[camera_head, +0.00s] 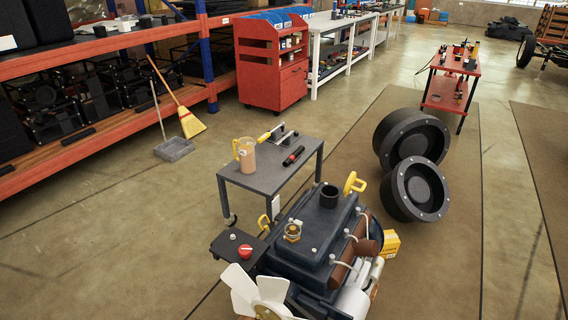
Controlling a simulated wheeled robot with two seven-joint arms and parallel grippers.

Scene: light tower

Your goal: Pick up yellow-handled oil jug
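The oil jug (246,156) stands upright on a small dark grey cart (265,183), near its left end. It is a clear jug with brownish contents. Its yellow handle (236,149) is on the left side. Nothing is touching the jug, and it is in plain view. Neither of my grippers shows in the head view.
On the cart, a yellow-handled tool (267,135) and a black-and-red tool (293,156) lie right of the jug. A large engine (313,235) with a white fan (258,294) stands in front. Two black wheels (412,140) lie right.

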